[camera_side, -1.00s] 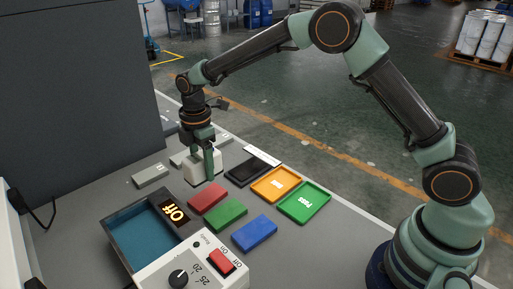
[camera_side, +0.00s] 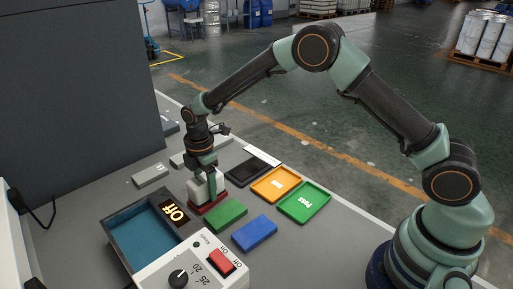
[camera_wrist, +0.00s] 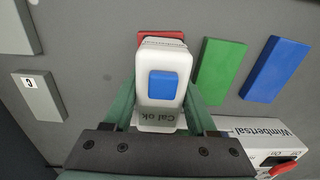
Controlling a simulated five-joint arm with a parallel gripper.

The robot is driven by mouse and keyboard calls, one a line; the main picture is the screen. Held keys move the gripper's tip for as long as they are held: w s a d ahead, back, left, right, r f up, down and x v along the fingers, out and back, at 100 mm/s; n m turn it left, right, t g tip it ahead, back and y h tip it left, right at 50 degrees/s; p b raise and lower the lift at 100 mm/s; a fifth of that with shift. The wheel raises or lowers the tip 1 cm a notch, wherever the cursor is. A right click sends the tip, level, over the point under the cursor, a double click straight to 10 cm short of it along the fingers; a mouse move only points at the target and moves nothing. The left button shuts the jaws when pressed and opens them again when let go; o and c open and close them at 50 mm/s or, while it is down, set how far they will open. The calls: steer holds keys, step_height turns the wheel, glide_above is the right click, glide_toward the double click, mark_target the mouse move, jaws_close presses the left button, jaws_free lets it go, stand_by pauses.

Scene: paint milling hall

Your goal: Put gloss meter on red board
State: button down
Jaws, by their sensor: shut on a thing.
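The gloss meter (camera_side: 197,188) is a white box with a blue square and a "Cal ok" label; it also shows in the wrist view (camera_wrist: 164,55). My gripper (camera_side: 208,186) is shut on it, with one green finger on each side in the wrist view (camera_wrist: 163,92). The red board (camera_side: 211,208) lies under the gloss meter, mostly hidden by it; its edge shows behind the meter in the wrist view (camera_wrist: 145,37). The meter is upright over the board; I cannot tell if it touches.
A green board (camera_side: 227,215) and a blue board (camera_side: 254,233) lie beside the red one. Black (camera_side: 247,172), orange (camera_side: 276,184) and green (camera_side: 304,203) trays stand behind. A teal-lined box (camera_side: 141,239) and a switch unit (camera_side: 203,262) are in front.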

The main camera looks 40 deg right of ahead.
mark_target(205, 177)
steer(key=shift+c, duration=1)
jaws_free()
step_height(205, 177, up, 12)
steer(key=shift+r, duration=0.1)
steer(key=s+d+r+m+t, duration=0.3)
steer(key=s+d+r+m, duration=0.5)
steer(key=r, duration=0.3)
steer(key=s+d+m+t, duration=0.2)
steer(key=s+d+m, duration=0.4)
steer(key=s+m, duration=0.4)
steer(key=shift+s+f+t, duration=0.25)
steer(key=shift+s+t, duration=0.05)
steer(key=shift+s, duration=0.95)
